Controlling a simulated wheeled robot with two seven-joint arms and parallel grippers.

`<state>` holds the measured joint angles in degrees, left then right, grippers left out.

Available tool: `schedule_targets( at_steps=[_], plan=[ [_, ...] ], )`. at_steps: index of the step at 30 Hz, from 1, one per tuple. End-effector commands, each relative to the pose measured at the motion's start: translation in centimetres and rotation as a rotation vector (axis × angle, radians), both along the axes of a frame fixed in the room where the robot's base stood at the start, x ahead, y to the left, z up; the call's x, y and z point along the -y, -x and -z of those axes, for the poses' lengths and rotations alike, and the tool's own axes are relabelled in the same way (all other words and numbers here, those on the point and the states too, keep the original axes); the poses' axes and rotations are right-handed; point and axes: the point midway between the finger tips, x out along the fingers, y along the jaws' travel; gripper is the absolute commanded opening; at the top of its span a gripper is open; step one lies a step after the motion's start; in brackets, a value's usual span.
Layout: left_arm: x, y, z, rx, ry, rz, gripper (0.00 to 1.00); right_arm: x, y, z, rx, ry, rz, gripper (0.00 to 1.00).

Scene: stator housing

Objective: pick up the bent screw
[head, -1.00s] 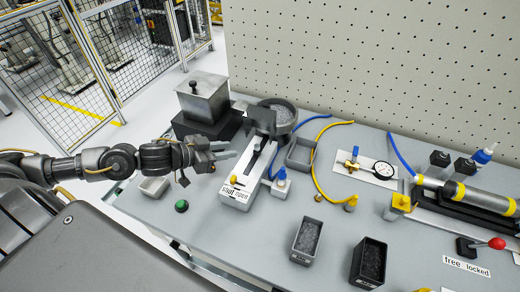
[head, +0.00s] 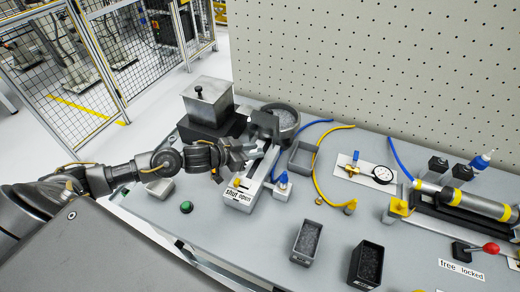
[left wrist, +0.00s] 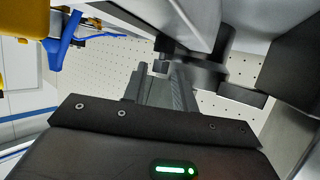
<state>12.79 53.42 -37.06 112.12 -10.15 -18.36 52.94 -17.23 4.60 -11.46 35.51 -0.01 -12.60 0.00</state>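No bent screw can be made out in either view; it may be too small or hidden. My left gripper (head: 250,152) is at the upper part of the shut/open device (head: 240,196), beside the dark holder under the round bowl (head: 285,116). In the left wrist view its fingers (left wrist: 168,88) point at a dark round part (left wrist: 205,70) close ahead. Whether they are apart or closed on something is not clear. My right gripper is not in view.
A lidded metal box (head: 207,100) stands left of the bowl. An empty grey tray (head: 301,158) is to its right. A green button (head: 186,207) and a small tray (head: 160,187) are near the left edge.

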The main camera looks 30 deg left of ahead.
Motion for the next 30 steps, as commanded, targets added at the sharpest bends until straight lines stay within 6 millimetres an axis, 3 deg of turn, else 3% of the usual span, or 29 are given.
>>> schedule_targets(
  at_steps=[3,11,18,30],
  plan=[
    [0.56,-0.91,0.35,0.000,0.000,0.000,0.28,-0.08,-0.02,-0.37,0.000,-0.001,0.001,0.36],
    [0.70,-1.06,0.57,0.000,0.000,0.001,0.28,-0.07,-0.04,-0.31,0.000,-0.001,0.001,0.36],
    [0.66,-1.05,0.56,0.000,0.000,0.001,0.00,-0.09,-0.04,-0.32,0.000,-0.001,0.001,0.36],
    [0.63,-1.09,0.05,0.001,0.000,0.000,0.00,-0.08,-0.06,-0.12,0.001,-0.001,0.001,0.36]
  ],
)
